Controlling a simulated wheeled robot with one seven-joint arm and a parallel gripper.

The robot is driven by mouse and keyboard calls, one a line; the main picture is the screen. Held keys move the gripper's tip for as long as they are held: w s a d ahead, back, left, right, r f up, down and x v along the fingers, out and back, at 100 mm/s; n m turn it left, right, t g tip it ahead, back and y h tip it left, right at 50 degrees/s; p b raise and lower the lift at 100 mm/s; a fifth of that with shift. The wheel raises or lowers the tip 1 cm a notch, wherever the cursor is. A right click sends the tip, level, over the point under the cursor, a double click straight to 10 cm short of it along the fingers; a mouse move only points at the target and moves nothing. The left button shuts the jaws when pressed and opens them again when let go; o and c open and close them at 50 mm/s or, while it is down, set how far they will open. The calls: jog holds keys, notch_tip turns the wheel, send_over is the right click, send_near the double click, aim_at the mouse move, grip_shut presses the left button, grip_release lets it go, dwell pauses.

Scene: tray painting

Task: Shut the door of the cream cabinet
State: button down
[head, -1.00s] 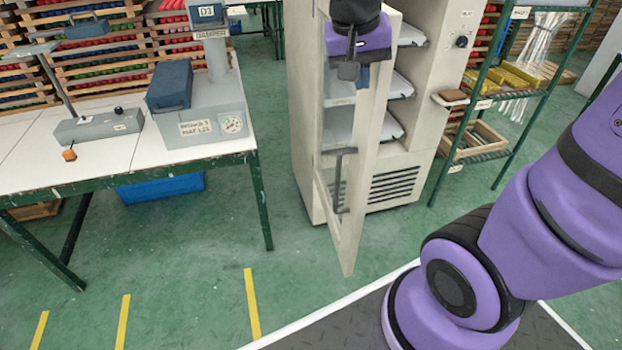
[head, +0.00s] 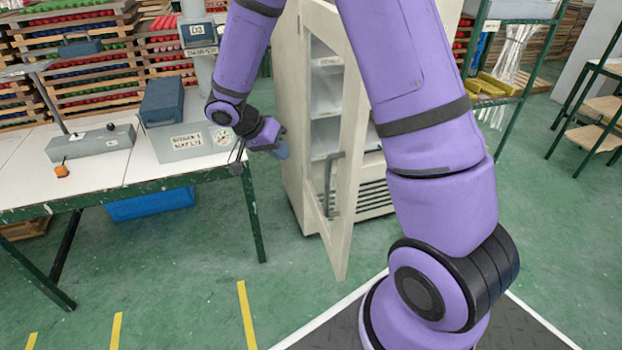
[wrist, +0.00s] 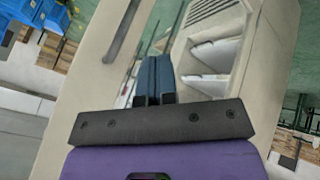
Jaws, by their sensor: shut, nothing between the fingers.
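The cream cabinet (head: 291,110) stands in the middle of the head view. My gripper (head: 281,150) is left of the door in the head view, overlapping the cabinet's left side. In the wrist view my gripper (wrist: 155,72) has its blue fingers together and empty, between the cream door panel (wrist: 85,75) and the shelves of the open cabinet (wrist: 240,40). I cannot tell whether it touches the door. My arm hides the cabinet's upper right part.
A white-topped table (head: 90,165) with grey equipment stands at the left, close to my wrist. A blue bin (head: 150,200) is under it. A green rack (head: 510,85) stands behind at the right. The green floor before the door is clear.

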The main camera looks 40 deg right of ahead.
jog(key=s+r+x, duration=0.1)
jog(key=s+x, duration=0.1)
jog(key=x, duration=1)
jog(key=shift+s+d, duration=0.35)
jog(key=shift+d, duration=0.1)
jog(key=shift+d, duration=0.15)
